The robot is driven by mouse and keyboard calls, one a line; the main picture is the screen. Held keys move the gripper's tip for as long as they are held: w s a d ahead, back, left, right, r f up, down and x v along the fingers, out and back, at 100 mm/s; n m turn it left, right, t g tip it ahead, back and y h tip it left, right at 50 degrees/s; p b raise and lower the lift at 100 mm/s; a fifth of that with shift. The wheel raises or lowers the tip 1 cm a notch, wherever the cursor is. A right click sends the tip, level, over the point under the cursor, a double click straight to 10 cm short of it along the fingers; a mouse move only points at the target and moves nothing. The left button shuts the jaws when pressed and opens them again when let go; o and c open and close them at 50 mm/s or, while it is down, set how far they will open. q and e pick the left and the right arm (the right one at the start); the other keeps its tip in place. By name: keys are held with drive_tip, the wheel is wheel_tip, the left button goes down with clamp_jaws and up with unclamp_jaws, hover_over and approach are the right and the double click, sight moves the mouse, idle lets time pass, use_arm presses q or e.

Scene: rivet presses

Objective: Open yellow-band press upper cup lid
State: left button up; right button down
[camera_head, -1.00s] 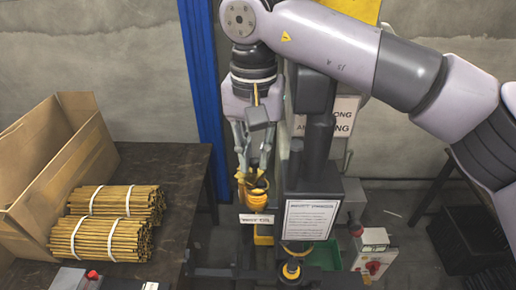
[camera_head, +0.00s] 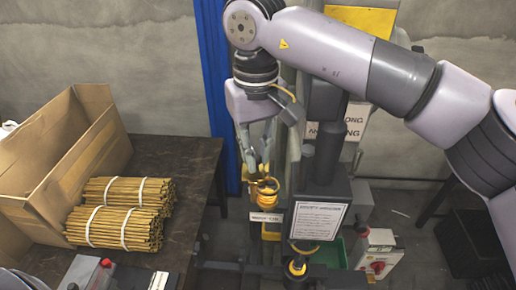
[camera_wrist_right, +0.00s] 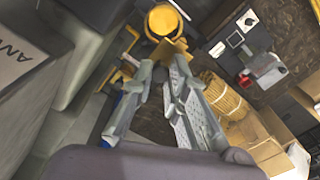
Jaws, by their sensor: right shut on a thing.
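The yellow upper cup (camera_head: 268,199) is on the front of the press, left of its dark column. It also shows at the top of the right wrist view (camera_wrist_right: 163,20). My right gripper (camera_head: 262,170) reaches down to the cup from above with tilted fingers. In the right wrist view its fingertips (camera_wrist_right: 166,66) are shut on the yellow cup lid (camera_wrist_right: 168,50) at the near side of the cup. The fingers partly hide the lid, and I cannot tell exactly how far it is raised. My left gripper is not in view.
A dark table (camera_head: 200,165) at left holds a cardboard box (camera_head: 60,150) and bundles of sticks (camera_head: 125,222). A blue post (camera_head: 214,80) stands behind. A placard (camera_head: 318,221) fronts the press, with a control box (camera_head: 375,255) to its right.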

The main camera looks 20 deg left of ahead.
idle(0.4)
drive_tip(key=c, duration=1.6)
unclamp_jaws()
drive_tip(key=shift+o, duration=0.2)
drive_tip(key=shift+r, duration=0.1)
wheel_tip(320, 180, up, 12)
